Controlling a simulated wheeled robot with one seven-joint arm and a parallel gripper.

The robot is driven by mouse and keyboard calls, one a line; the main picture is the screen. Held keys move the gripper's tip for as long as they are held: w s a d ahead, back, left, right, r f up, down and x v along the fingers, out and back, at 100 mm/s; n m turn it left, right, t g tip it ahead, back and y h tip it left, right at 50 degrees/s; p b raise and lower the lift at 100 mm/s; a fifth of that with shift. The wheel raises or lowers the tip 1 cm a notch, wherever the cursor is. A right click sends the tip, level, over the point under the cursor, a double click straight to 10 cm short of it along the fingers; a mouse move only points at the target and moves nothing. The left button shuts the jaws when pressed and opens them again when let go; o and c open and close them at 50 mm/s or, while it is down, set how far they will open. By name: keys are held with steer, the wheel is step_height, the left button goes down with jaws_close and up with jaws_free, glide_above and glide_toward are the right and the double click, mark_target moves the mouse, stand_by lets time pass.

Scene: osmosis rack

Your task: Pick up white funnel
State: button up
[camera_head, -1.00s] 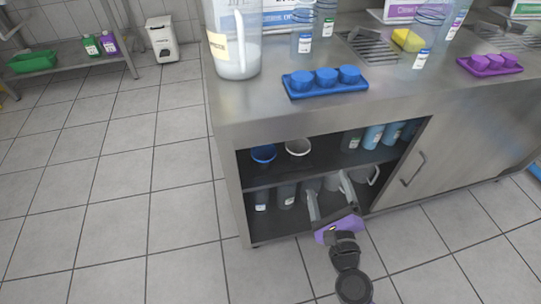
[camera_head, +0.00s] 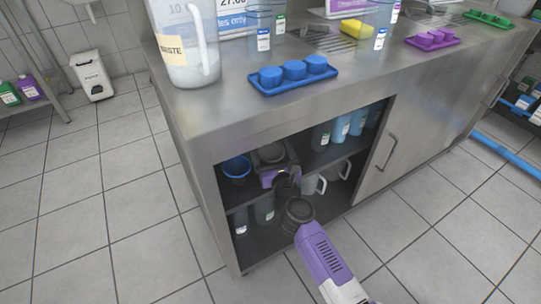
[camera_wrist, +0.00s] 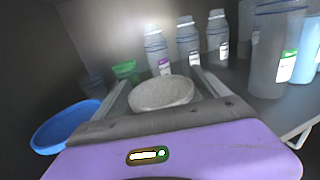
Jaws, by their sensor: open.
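The white funnel (camera_wrist: 162,93) lies on the upper shelf inside the cabinet, its wide rim facing up. In the head view, it (camera_head: 271,153) looks grey in the shade and is partly hidden by my gripper. My gripper (camera_wrist: 158,78) is open, with one finger on each side of the funnel. In the wrist view, the funnel's lower near part is hidden behind the gripper body. I cannot tell whether the fingers touch it. In the head view, my gripper (camera_head: 272,162) reaches in through the open cabinet front.
A blue funnel (camera_wrist: 66,128) lies close on the left. Behind stand a green funnel (camera_wrist: 125,71) and several clear bottles (camera_wrist: 188,42); larger bottles (camera_wrist: 277,50) are on the right. The cabinet's left wall and countertop (camera_head: 240,110) bound the space.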

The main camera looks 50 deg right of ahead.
steer(key=shift+x, duration=1.05)
steer(key=c, duration=1.1)
steer(key=shift+r+p, duration=1.5)
steer(key=shift+r, duration=0.3)
